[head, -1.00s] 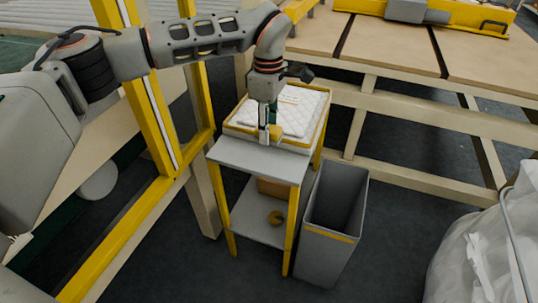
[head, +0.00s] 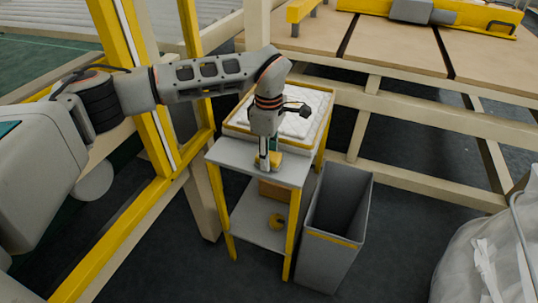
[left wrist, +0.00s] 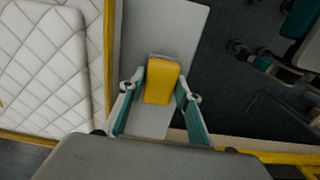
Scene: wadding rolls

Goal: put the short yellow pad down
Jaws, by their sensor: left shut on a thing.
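The short yellow pad (left wrist: 161,82) is a small yellow block with a grey part at its far end in the left wrist view. My left gripper (left wrist: 160,92) is shut on it, one finger on each side. In the head view my left gripper (head: 268,162) points down over the grey top (head: 228,153) of a small stand, and the pad shows only partly there. The grey top also lies behind the pad in the wrist view (left wrist: 185,25). I cannot tell whether the pad touches it.
A tray holding white quilted pads (head: 300,122) sits directly behind the grey top. A tall grey bin (head: 330,230) stands right of the stand. A yellow roll (head: 276,220) is on the lower shelf. A yellow post (head: 165,130) rises at left.

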